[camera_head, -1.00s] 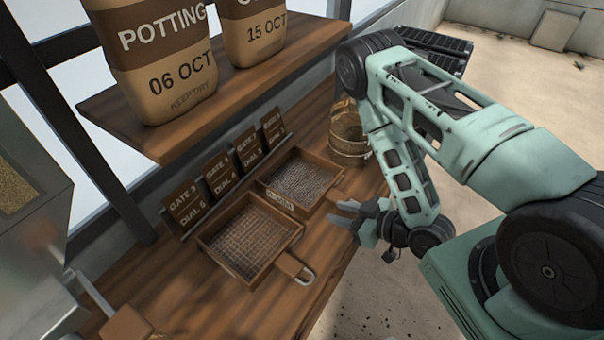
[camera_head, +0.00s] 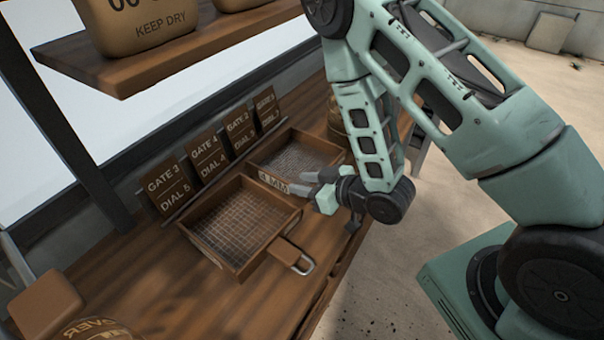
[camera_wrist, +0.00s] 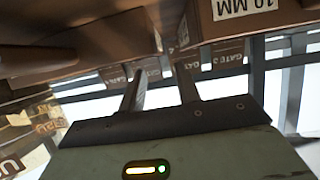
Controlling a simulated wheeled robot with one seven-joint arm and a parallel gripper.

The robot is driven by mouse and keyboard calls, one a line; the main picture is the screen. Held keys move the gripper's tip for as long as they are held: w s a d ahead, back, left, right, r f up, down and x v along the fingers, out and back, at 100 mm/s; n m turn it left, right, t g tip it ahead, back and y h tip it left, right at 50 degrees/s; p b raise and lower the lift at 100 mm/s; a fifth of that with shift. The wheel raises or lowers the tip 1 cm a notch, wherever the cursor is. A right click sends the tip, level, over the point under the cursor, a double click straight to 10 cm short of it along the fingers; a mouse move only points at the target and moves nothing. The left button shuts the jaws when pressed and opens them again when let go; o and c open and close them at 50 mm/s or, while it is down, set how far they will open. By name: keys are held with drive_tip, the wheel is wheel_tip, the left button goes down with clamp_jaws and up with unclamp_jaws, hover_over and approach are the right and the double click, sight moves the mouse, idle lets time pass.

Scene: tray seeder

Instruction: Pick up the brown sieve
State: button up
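Two brown wooden sieves with mesh floors lie on the bench. The nearer sieve (camera_head: 218,265) has a handle (camera_head: 288,252) ending in a metal loop, pointing right and toward the front. The farther sieve (camera_head: 333,151) sits behind it, with a pale MM label (camera_head: 273,182) near the gap between them. My gripper (camera_head: 307,183) is just right of the sieves, its fingers pointing left. In the wrist view its two fingers (camera_wrist: 158,80) stand apart with nothing visible between them. A brown sieve wall (camera_wrist: 275,28) with a "10 MM" label shows at the upper right there.
Gate and dial cards (camera_head: 205,155) stand behind the sieves. A shelf (camera_head: 165,65) with sacks overhangs the back. A brown container (camera_head: 336,120) is partly hidden behind my arm. A brown block (camera_head: 45,303) is at lower left. Bare bench (camera_head: 190,300) lies in front.

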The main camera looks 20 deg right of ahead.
sight(280, 178)
drive_tip(key=shift+x, duration=0.85)
drive_tip(key=p+x, duration=0.1)
drive_tip(key=x, duration=0.3)
drive_tip(key=shift+w+f, duration=0.1)
drive_tip(key=shift+w, duration=0.1)
clamp_jaws()
